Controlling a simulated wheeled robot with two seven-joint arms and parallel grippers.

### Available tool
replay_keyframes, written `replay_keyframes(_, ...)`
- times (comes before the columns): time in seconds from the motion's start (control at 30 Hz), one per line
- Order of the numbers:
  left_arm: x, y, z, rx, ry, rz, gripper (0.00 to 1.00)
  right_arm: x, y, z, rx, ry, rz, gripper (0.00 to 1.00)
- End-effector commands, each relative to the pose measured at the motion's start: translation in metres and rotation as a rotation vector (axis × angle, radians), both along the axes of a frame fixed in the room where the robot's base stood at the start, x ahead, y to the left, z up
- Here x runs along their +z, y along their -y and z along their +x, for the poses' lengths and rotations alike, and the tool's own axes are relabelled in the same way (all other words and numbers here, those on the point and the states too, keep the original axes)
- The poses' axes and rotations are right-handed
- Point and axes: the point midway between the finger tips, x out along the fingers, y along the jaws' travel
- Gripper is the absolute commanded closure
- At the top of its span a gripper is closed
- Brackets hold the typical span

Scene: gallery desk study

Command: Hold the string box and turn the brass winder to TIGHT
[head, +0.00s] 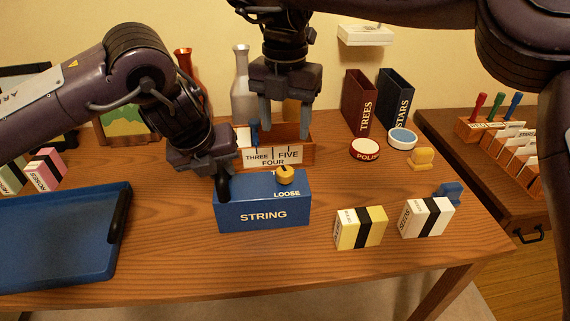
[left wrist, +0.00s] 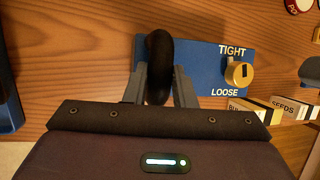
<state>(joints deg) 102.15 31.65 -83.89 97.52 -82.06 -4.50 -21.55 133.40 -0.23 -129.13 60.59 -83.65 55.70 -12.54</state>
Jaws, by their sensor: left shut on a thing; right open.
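The blue string box (head: 262,214) stands on the desk, with STRING on its front. It also shows in the left wrist view (left wrist: 205,68). Its brass winder (head: 285,176) is on top at the right, between the words TIGHT and LOOSE in the left wrist view (left wrist: 240,74). A dark mark shows on the knob; I cannot tell which word it points to. My left gripper (head: 221,178) is shut on the black handle (left wrist: 158,62) at the box's left end. My right gripper (head: 285,130) is open, pointing down above and behind the winder, apart from it.
A wooden card holder (head: 310,155) marked THREE, FOUR, FIVE stands just behind the box. A blue tray (head: 65,270) lies at left. Yellow (head: 360,228) and white (head: 427,217) seed boxes stand at right. Two round tins and upright books are behind at right.

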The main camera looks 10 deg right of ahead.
Motion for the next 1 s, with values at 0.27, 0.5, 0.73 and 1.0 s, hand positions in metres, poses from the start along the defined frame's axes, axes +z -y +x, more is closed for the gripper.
replay_keyframes(0.27,0.0,0.0,0.0,0.0,0.0,-0.001,0.97,-0.056,0.001,-0.001,0.0,-0.003,-0.001,0.44)
replay_keyframes(0.5,0.0,0.0,0.0,0.0,0.0,-0.001,0.97,-0.093,0.001,0.0,-0.001,0.0,-0.001,0.44)
replay_keyframes(0.73,0.0,0.0,0.0,0.0,0.0,0.0,0.97,-0.105,0.0,0.0,-0.002,0.002,-0.001,0.44)
replay_keyframes(1.0,0.0,0.0,0.0,0.0,0.0,0.0,0.97,-0.105,0.0,0.0,-0.002,0.002,0.0,0.49)
